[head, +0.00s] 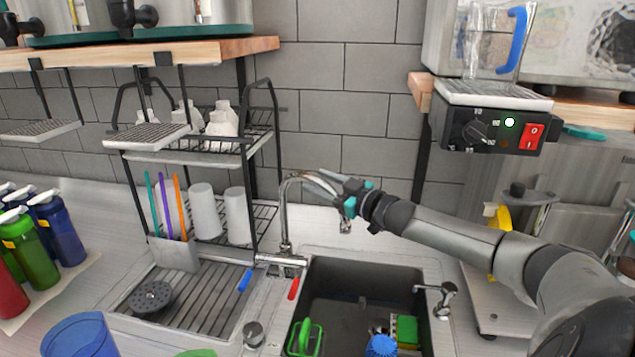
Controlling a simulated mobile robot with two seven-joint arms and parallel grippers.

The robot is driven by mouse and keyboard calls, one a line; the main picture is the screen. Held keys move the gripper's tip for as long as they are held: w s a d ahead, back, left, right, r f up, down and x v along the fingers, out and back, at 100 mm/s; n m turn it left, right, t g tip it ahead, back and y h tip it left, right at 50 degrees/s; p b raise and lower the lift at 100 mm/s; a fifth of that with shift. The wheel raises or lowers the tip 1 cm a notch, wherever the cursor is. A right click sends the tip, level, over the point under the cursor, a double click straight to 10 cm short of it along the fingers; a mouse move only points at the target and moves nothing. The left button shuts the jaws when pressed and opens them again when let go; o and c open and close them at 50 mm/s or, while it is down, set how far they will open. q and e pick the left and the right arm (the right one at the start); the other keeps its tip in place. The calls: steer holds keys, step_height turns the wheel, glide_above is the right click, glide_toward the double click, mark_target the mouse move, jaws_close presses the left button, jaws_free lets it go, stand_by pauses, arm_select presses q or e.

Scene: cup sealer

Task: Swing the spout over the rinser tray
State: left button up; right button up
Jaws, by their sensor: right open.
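The metal spout (291,200) rises from its base behind the sink, arches over and points right, its end hanging above the sink basin. The rinser tray (205,312) is a grooved metal drainboard left of the sink, with a dark round rinser (151,297) on it. My right gripper (351,192) reaches in from the right, with teal-tipped fingers at the spout's outer part. It is open. The spout passes by or between the fingers; I cannot tell whether they touch it. My left gripper is not in view.
The dark sink (340,285) holds a green brush (304,338), a blue scrubber (381,345) and a sponge. A black rack (250,150) with cups and straws stands behind the tray. A small tap (447,297) stands right of the sink. Bottles (32,240) stand far left.

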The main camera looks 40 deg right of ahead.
steer(key=shift+w, duration=0.5)
steer(key=shift+a, duration=0.1)
jaws_close()
steer(key=shift+r, duration=0.1)
stand_by(1.1)
